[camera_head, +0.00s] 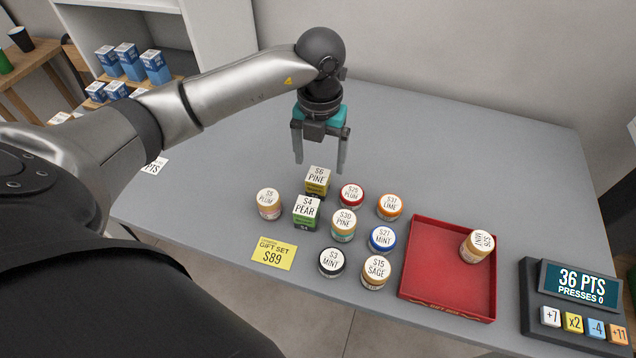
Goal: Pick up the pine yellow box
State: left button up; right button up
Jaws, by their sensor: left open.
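The pine yellow box (317,182) stands on the grey counter (440,130), with "$6 PINE" on its white top and yellow sides. It is at the back of a cluster of boxes and jars, just behind the green pear box (305,213). My left gripper (320,168) points down with its two fingers apart and nothing between them. In the picture its fingertips are just above and to either side of the pine yellow box; the exact height gap cannot be told. My right gripper does not show.
Several lidded jars stand close by, including a red-topped plum jar (351,195) and a pine jar (343,225). A button console (572,300) sits at right. The counter behind the cluster is clear.

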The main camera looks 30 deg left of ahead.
aim_at(318, 175)
pick_arm(q)
jog(key=f, duration=0.3)
jog(key=f+b, duration=0.1)
jog(key=f, duration=0.1)
jog(key=shift+s, duration=0.35)
grip_shut()
dwell(0.3)
